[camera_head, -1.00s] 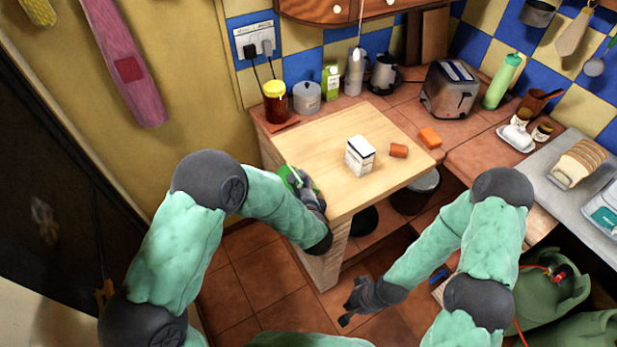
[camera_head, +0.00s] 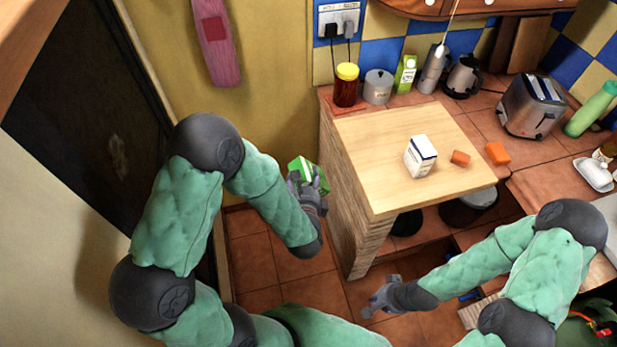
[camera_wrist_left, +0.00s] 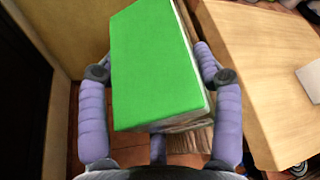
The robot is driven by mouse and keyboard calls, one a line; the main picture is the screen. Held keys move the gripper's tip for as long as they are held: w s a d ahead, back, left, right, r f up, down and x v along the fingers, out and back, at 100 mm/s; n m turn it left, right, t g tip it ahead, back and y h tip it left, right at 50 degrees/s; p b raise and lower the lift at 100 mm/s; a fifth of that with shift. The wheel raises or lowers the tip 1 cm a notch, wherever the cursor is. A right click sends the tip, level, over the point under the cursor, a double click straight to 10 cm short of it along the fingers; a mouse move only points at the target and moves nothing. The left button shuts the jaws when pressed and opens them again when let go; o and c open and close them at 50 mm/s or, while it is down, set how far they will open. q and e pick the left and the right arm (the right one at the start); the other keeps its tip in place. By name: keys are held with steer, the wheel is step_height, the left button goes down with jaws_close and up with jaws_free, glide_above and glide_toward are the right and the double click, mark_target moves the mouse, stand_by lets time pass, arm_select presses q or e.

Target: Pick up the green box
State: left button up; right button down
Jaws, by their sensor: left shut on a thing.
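The green box (camera_head: 303,171) is in my left gripper (camera_head: 308,182), off the counter and to the left of the wooden board's edge. In the left wrist view the box's green face (camera_wrist_left: 155,68) fills the middle, with the fingers (camera_wrist_left: 153,75) on both its sides. My left gripper is shut on it. My right gripper (camera_head: 372,305) is low over the floor, in front of the counter, with nothing seen in it. Whether its fingers are open is too small to tell.
The wooden counter top (camera_head: 385,150) is right of the held box. A jar (camera_head: 346,87), a pot (camera_head: 378,87) and a toaster (camera_head: 531,106) stand behind. A dark door (camera_head: 90,130) is at left.

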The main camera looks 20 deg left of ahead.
arm_select(q)
steer(key=shift+d+r+m+g+y+p, duration=0.15)
steer(key=shift+m+g+y+p, duration=0.3)
steer(key=shift+m+p, duration=0.5)
steer(key=shift+m+g+y+p, duration=0.6)
steer(key=shift+m+p, duration=0.3)
steer(key=shift+m, duration=0.25)
steer(key=shift+m+g+y, duration=0.25)
steer(key=shift+m, duration=0.25)
